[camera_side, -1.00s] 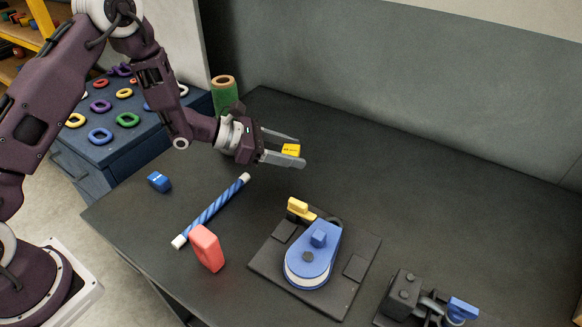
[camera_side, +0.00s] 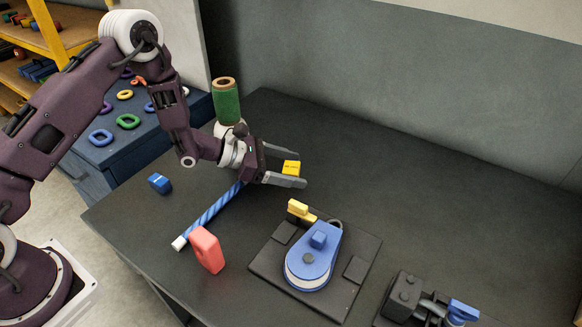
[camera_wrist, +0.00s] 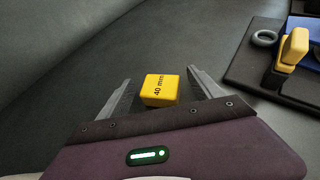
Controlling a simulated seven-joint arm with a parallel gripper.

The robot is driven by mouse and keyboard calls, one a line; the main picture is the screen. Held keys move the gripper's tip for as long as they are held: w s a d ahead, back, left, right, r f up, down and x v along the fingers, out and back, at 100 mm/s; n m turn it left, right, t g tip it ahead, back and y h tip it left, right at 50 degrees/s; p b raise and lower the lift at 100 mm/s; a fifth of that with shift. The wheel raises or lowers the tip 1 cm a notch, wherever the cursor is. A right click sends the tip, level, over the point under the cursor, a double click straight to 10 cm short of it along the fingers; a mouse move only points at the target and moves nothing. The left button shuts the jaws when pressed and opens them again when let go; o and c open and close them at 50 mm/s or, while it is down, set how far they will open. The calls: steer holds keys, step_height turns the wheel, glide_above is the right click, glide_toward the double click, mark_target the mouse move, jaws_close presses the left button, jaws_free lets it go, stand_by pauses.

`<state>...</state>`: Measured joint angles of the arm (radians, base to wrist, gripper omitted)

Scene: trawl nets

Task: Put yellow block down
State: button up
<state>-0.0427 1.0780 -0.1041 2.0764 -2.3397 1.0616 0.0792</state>
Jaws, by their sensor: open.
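The yellow block (camera_side: 291,167) sits between the fingers of my gripper (camera_side: 296,168), above or on the dark table behind the blue device. In the wrist view the block (camera_wrist: 160,90) shows a "40 mm" label, with a visible gap to the finger on each side. My gripper (camera_wrist: 160,78) is open around the block and does not grip it. The block looks level and appears to rest on the table (camera_side: 400,190), though its underside is partly hidden by the near finger.
A blue device on a dark plate (camera_side: 262,270) with a yellow part stands in front. A blue-striped rod (camera_side: 212,210), a red block (camera_side: 207,250) and a small blue block (camera_side: 160,183) lie at left. A green spool (camera_side: 227,103) stands behind my wrist. The right rear is clear.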

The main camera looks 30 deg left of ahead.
steer(key=shift+a+r, duration=0.1)
steer(key=shift+r, duration=0.15)
steer(key=v, duration=1.1)
steer(key=shift+s+a+r, duration=0.2)
steer(key=shift+s+a, duration=0.05)
steer(key=shift+s, duration=0.05)
steer(key=s+d+r+m+g+h, duration=0.1)
steer(key=s+d+r+m+g, duration=0.2)
steer(key=s+d+r+m, duration=0.35)
steer(key=s+d+r+m+g+h, duration=0.1)
steer(key=s+d+r+m+g, duration=0.3)
steer(key=s+r+m, duration=0.45)
steer(key=s+a+r+m+y, duration=0.2)
steer(key=s+m+y, duration=0.2)
steer(key=s, duration=0.2)
steer(key=s+a+r+m+y, duration=0.2)
steer(key=s+a+m+y, duration=0.15)
steer(key=s+m, duration=0.2)
steer(key=s+a+m+t+y, duration=0.2)
steer(key=a+t+y, duration=0.2)
steer(key=a, duration=0.2)
steer(key=shift+s+a+r, duration=0.15)
steer(key=shift+s+r, duration=0.05)
steer(key=shift+r, duration=0.15)
